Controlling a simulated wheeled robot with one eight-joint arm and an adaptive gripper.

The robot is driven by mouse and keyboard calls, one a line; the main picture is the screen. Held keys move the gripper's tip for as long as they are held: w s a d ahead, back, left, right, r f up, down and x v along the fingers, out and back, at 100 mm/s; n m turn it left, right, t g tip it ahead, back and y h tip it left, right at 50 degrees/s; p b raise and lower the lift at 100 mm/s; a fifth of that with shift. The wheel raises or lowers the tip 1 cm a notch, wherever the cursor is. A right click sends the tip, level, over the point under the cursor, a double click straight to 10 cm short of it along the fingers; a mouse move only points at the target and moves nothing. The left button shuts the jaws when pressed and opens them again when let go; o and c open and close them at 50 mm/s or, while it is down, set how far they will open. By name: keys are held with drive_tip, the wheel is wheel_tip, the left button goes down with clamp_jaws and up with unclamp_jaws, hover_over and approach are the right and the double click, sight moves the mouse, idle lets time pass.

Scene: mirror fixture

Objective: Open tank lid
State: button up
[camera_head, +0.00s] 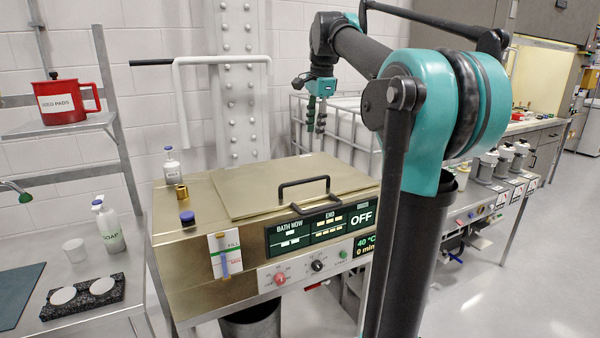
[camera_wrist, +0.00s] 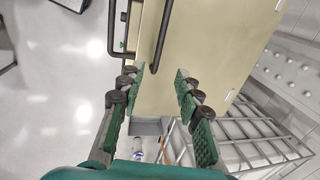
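The tank (camera_head: 200,235) is a brass-coloured box with a control panel on its front. Its flat lid (camera_head: 245,203) is shut and carries a black bar handle (camera_head: 303,183). In the wrist view the pale lid (camera_wrist: 205,45) fills the upper middle, with the handle (camera_wrist: 161,38) running up from between the fingertips. My gripper (camera_head: 316,115) is above the lid's back right part, fingers pointing down. In the wrist view my gripper (camera_wrist: 157,82) is open, with nothing between its fingers. It is apart from the handle in the head view.
A black bar (camera_head: 312,208) runs along the tank's front edge. A white pipe (camera_head: 181,105) rises at the back.

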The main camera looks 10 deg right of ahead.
sight(308, 180)
drive_tip(key=w+f, duration=0.1)
drive_tip(key=f, duration=0.4)
drive_tip(key=w+f, duration=0.1)
drive_tip(key=f, duration=0.5)
drive_tip(key=w+a+f, duration=0.1)
drive_tip(key=f, duration=0.5)
drive_tip(key=shift+w, duration=0.1)
drive_tip(key=shift+c, duration=0.3)
clamp_jaws()
